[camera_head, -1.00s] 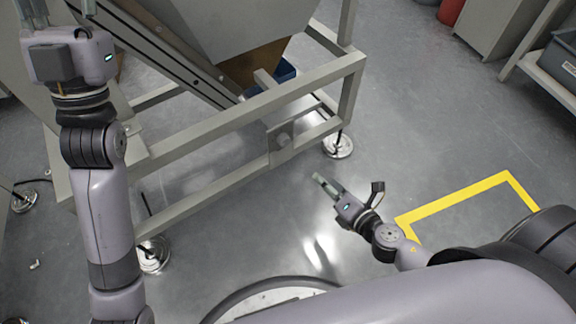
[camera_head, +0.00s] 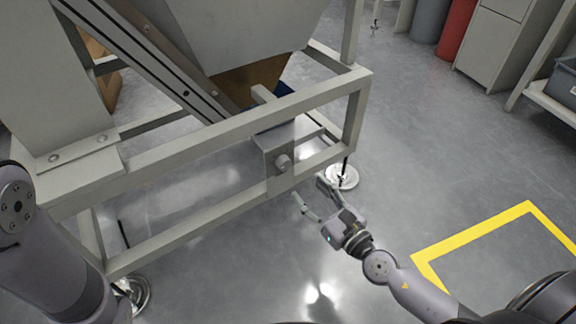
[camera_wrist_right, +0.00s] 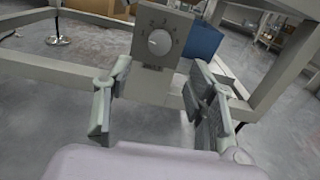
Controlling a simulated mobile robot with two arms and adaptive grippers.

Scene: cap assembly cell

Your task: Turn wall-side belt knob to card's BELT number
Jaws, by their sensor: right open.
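The belt knob (camera_head: 283,161) is a round grey dial on a grey plate (camera_head: 270,146) fixed to the machine frame's lower rail. In the right wrist view the knob (camera_wrist_right: 160,42) is pale and round, with small dark marks around it on the plate, too small to read surely. My right gripper (camera_head: 312,197) is open and empty, below and to the right of the knob, apart from it. In the right wrist view its fingers (camera_wrist_right: 155,105) stand wide to both sides, below the knob. My left gripper is out of view; only part of my left arm shows. No card is visible.
The grey machine frame (camera_head: 200,146) has rails and a leg with a round foot (camera_head: 342,177) close behind my right gripper. A blue bin (camera_wrist_right: 203,38) sits behind the plate. Yellow floor tape (camera_head: 470,229) lies at right.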

